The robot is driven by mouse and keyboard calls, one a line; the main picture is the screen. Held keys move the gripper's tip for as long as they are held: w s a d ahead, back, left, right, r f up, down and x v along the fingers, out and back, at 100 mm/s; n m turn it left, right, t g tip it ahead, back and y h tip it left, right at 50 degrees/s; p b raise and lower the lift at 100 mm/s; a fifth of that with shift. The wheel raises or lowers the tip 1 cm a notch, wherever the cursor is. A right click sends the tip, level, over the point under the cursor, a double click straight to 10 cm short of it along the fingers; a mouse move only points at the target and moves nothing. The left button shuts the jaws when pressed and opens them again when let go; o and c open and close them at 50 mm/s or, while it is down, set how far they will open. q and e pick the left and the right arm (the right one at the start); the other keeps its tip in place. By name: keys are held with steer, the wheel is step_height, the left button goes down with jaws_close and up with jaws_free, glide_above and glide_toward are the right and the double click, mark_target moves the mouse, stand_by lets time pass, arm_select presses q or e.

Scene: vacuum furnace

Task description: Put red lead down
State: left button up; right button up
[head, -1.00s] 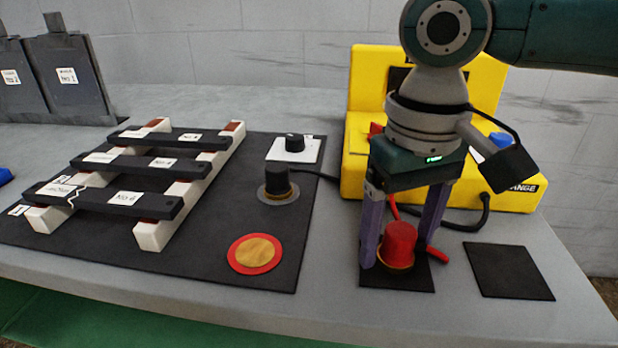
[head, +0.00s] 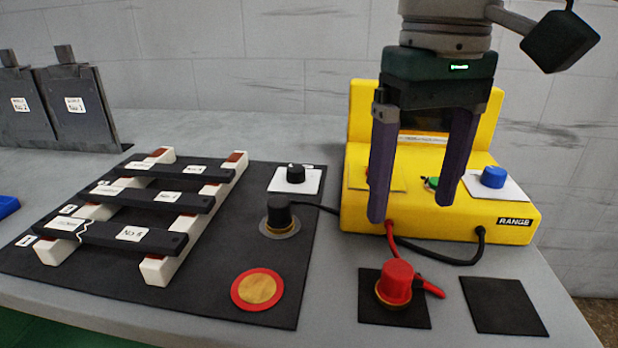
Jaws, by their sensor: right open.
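The red lead's plug (head: 396,284) stands upright on the left one of two small black pads (head: 375,314). Its red cable runs back to the front of the yellow meter (head: 360,216). My right gripper (head: 410,212) is open and empty, above and behind the red plug, in front of the meter. Its two purple fingers are well apart and do not touch the plug. My left gripper is not in view.
A second black pad (head: 503,306) to the right is bare. A black plug (head: 281,217) and a red-ringed disc (head: 257,290) are on the large black mat (head: 215,298), beside a rack with dark bars (head: 122,234). The meter has a blue knob (head: 493,177).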

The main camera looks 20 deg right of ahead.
steer(key=s+a+f+n, duration=0.1)
steer(key=a+f, duration=0.1)
steer(key=s+a+f+n+y, duration=0.1)
steer(key=a, duration=0.2)
steer(key=s+a+f+n, duration=0.1)
steer(key=a+f, duration=0.1)
steer(key=shift+s+a+f+n+t+y, duration=0.15)
steer(key=shift+a+f+n+t+y, duration=0.15)
steer(key=shift+f+t, duration=0.1)
steer(key=s+a+f+t+y, duration=0.2)
steer(key=s+a+f, duration=0.2)
steer(key=s, duration=0.2)
steer(key=s+d+f+h, duration=0.2)
steer(key=s+d+h, duration=0.1)
steer(key=s+d, duration=0.4)
steer(key=shift+d+t, duration=0.4)
steer(key=shift+d, duration=0.35)
step_height(320, 180, up, 52)
steer(key=p, duration=5.2)
steer(key=shift+r, duration=0.25)
